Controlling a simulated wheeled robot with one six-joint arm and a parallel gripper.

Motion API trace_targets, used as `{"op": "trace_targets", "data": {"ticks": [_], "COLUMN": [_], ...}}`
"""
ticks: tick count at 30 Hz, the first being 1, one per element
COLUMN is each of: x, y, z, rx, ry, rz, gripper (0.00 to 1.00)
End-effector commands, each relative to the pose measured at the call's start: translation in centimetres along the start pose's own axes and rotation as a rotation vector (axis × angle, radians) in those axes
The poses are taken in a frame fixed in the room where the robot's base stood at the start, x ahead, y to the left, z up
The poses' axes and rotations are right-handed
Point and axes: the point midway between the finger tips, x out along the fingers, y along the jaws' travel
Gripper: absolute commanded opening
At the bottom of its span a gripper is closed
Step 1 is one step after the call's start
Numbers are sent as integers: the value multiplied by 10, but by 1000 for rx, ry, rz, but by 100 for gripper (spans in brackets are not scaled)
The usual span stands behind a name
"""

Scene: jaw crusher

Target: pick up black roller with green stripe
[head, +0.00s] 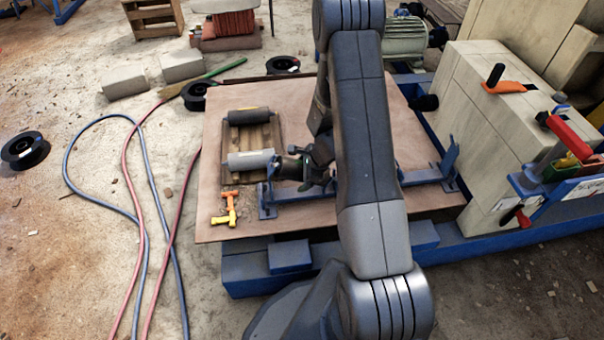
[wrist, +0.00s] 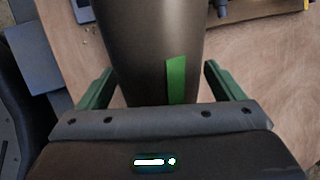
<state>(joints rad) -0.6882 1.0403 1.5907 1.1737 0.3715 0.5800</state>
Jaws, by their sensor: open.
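The black roller with the green stripe (wrist: 150,45) fills the middle of the wrist view as a large dark cylinder. Its green stripe (wrist: 176,80) faces the camera. My gripper (wrist: 158,84) is open, with one green finger on each side of the roller. The fingers look apart from it; whether they touch cannot be told. In the head view my gripper (head: 303,166) is partly seen left of my arm, by the blue brackets. My arm hides most of that area, and I cannot make out the striped roller there.
A blue bracket stand (head: 267,198) rests on the plywood board (head: 213,170). A wooden pallet (head: 272,140) holds a black roller (head: 248,116) and a grey roller (head: 250,160). Crusher blocks (head: 490,150) stand at the right.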

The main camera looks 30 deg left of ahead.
Motion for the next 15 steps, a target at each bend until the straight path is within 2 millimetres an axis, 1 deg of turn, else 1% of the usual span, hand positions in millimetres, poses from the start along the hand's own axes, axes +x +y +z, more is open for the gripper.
{"op": "trace_targets", "data": {"ticks": [1,3,8,9,11,15], "x": [8,11,10,10,10,10], "y": [1,0,0,0,0,0], "z": [0,0,1,1,1,1], "rx": [0,-1,-1,-1,-1,-1], "ry": [0,-1,-1,-1,-1,-1], "rz": [1,-1,-1,-1,-1,0], "gripper": [88,88,88,86,74,47]}}
